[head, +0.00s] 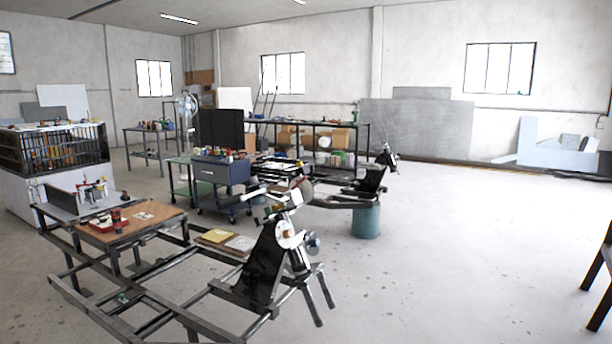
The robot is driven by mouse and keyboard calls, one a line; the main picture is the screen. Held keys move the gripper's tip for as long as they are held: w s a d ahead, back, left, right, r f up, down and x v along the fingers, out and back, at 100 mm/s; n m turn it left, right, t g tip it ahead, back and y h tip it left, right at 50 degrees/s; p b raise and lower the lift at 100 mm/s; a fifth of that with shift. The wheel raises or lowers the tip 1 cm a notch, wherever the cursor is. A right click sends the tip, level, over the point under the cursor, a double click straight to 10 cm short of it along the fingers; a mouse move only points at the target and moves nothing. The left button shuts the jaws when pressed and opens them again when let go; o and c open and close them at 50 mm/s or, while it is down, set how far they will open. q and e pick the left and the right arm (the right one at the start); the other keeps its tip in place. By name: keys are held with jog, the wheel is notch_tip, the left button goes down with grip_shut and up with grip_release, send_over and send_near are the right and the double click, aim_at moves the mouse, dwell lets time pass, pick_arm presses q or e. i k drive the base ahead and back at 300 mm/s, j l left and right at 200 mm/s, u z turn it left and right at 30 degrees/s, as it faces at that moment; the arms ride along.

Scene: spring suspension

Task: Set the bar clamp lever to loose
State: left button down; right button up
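A dark metal frame stands in the foreground, with a black upright plate (264,265) on its right part. The plate carries a round white disc (287,234) and pale bar-like parts (285,197) above it. Dark legs slant down on its right. I cannot make out which part is the bar clamp lever, nor how it is set. A similar black assembly (374,181) stands farther back, also too small to read. Neither of my grippers shows in the head view.
A wooden board (160,221) with a red tray (108,221) lies on the frame's left. A blue-grey cabinet (221,171) and a teal drum (366,220) stand behind. A dark-legged table (598,285) cuts in at the right edge. The floor at centre right is clear.

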aim_at(304, 178)
jog(key=i+l+u, duration=0.25)
jog(key=i+l, duration=1.7)
jog(key=l, duration=0.05)
